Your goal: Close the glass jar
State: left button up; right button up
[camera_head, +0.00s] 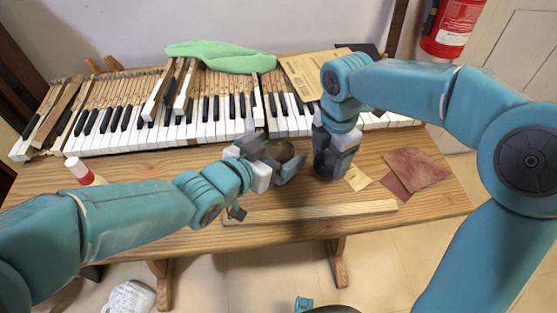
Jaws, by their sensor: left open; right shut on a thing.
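A dark brown round thing (279,150), which looks like the glass jar, stands on the wooden table in front of the keys. My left gripper (277,164) is open, with its fingers around or right beside this thing; they hide its lower part. My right gripper (332,172) points down just to the right of it, close to the table. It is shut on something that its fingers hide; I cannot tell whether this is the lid.
Piano keys (212,130) run along the table's back. A wooden strip (310,212) lies along the front edge. Brown sandpaper sheets (414,168) and a yellow paper piece (357,178) lie at right. A red-and-white bottle (80,172) stands at left. A green cloth (225,57) lies behind.

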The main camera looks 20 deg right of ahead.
aim_at(278, 150)
pick_arm(q)
jog(key=shift+w+d+f, duration=0.25)
jog(key=shift+w+d, duration=0.05)
jog(key=shift+d, duration=0.2)
jog(key=shift+r, duration=0.1)
jog(key=c, duration=1.4)
notch_tip(278, 150, up, 20)
jog(key=p, duration=1.1)
jog(key=shift+p, duration=0.4)
pick_arm(e)
notch_tip(278, 150, up, 12)
jog(key=shift+f, duration=0.15)
pick_arm(q)
jog(key=o, duration=0.5)
grip_shut()
